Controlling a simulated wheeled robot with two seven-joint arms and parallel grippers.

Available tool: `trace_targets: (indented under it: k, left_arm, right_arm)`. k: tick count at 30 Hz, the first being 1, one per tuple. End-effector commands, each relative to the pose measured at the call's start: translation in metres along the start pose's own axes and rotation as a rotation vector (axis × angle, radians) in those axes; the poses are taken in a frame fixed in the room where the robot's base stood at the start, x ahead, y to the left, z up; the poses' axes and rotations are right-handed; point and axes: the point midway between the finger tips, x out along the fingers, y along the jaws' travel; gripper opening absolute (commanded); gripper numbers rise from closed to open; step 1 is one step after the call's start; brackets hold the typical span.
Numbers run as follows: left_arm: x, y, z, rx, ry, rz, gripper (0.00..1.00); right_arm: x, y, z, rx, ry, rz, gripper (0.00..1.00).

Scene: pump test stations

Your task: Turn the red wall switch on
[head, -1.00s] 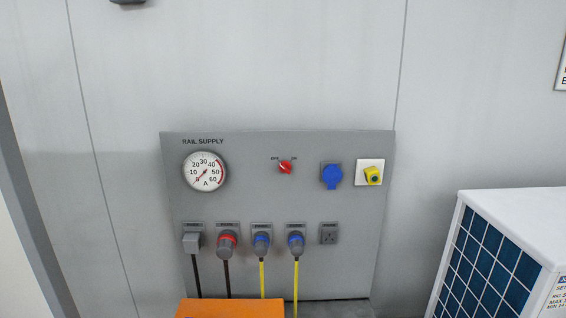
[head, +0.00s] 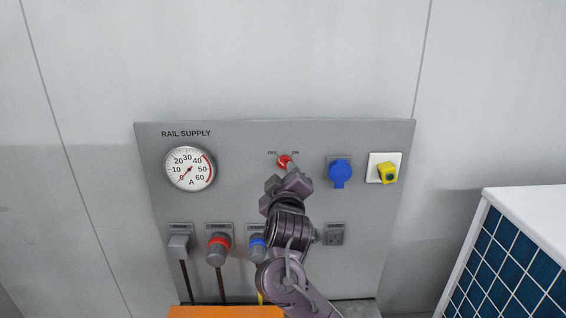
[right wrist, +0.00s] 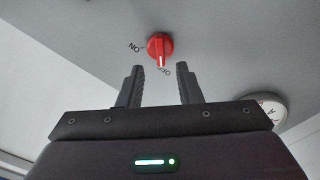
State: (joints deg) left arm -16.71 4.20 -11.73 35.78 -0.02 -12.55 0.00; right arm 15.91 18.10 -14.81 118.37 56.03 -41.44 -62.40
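The red wall switch (head: 285,161) is a round knob on the grey panel, between OFF and ON labels. My right gripper (head: 285,178) is in front of the panel, just below the switch in the head view. In the right wrist view its two fingers (right wrist: 161,68) are spread apart, with nothing between them. The knob shows just beyond the fingertips, apart from them. My left gripper is in no view.
An orange object (head: 225,311) is at the bottom. A white unit with a blue grille (head: 510,265) stands at the right.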

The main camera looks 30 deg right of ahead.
Motion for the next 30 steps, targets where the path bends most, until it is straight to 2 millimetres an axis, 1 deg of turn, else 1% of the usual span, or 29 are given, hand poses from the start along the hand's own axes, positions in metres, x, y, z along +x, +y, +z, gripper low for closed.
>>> trace_targets:
  k: [1, 3, 6, 8, 11, 13, 18, 20, 27, 30]
  left_arm:
    - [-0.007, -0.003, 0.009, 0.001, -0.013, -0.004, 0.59]
    - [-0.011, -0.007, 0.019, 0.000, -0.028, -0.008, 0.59]
    - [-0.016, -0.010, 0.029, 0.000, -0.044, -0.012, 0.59]
    - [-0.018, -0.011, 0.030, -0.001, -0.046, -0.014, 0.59]
    - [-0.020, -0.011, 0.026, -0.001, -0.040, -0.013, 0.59]
    - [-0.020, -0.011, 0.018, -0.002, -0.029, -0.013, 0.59]
    - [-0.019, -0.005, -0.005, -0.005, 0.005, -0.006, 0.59]
    - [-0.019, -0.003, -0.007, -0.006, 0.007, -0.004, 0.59]
    - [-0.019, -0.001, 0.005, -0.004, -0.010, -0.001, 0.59]
    - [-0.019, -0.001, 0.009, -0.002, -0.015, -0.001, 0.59]
  right_arm:
    - [0.009, 0.003, -0.002, -0.003, -0.002, 0.003, 0.32]
    - [0.021, 0.003, -0.002, -0.003, -0.001, 0.002, 0.32]
    - [0.035, 0.002, -0.002, -0.001, -0.002, 0.001, 0.32]
    - [0.041, 0.002, -0.002, -0.001, -0.002, 0.000, 0.32]
    - [0.048, 0.001, -0.001, 0.001, 0.000, 0.000, 0.32]
    - [0.050, 0.001, 0.000, 0.001, 0.000, 0.000, 0.32]
    - [0.051, 0.000, 0.000, 0.002, 0.000, -0.001, 0.32]
    - [0.051, 0.000, 0.000, 0.002, 0.000, -0.002, 0.32]
    - [0.050, -0.001, 0.000, 0.002, 0.000, -0.002, 0.00]
    - [0.050, -0.001, 0.000, 0.002, 0.000, -0.002, 0.00]
